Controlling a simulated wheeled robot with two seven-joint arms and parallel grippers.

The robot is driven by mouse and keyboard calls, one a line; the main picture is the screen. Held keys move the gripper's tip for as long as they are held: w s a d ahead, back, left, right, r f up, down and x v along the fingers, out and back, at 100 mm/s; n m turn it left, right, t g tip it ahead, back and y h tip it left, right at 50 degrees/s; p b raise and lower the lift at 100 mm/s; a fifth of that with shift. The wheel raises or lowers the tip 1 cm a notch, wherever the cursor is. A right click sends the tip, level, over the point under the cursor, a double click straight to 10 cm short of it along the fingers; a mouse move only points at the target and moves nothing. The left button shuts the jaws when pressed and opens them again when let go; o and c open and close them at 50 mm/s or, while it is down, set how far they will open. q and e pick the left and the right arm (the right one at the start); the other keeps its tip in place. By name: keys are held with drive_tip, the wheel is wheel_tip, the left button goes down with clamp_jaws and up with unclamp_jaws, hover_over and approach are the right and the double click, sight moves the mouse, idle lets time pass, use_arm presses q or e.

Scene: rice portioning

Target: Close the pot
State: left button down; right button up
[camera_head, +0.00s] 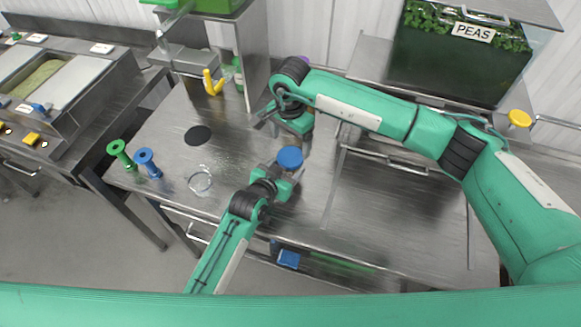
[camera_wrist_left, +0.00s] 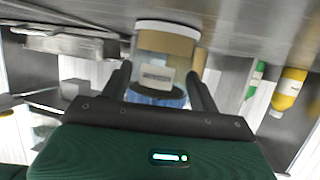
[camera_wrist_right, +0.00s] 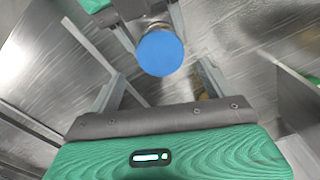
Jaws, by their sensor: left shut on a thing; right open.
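My left gripper (camera_head: 288,172) is shut on a jar with a round blue lid (camera_head: 290,157) on its top. In the left wrist view the jar (camera_wrist_left: 167,48), tan with a pale label, appears upside down between the fingers, its blue lid (camera_wrist_left: 172,99) low in the picture. My right gripper (camera_head: 284,128) is open and empty, apart from the lid. In the right wrist view the lid (camera_wrist_right: 160,53) lies ahead of its spread fingers, nearly between them. I cannot tell how tightly the lid sits. A small clear round object (camera_head: 200,180) lies on the table to the left.
Green (camera_head: 121,154) and blue (camera_head: 148,163) spool-shaped objects stand at the steel table's left edge. A black disc (camera_head: 198,135) lies behind them. A yellow object (camera_head: 212,83) is farther back. A dark bin marked PEAS (camera_head: 440,65) stands at the back right. The table right of the jar is clear.

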sight(291, 156)
wheel_tip(291, 156, down, 6)
drive_tip(key=shift+r, duration=0.15)
idle(0.3)
drive_tip(key=c, duration=1)
drive_tip(key=o, duration=1)
drive_tip(key=shift+o, duration=0.2)
drive_tip(key=shift+r, duration=2.3)
drive_tip(key=shift+c, duration=0.2)
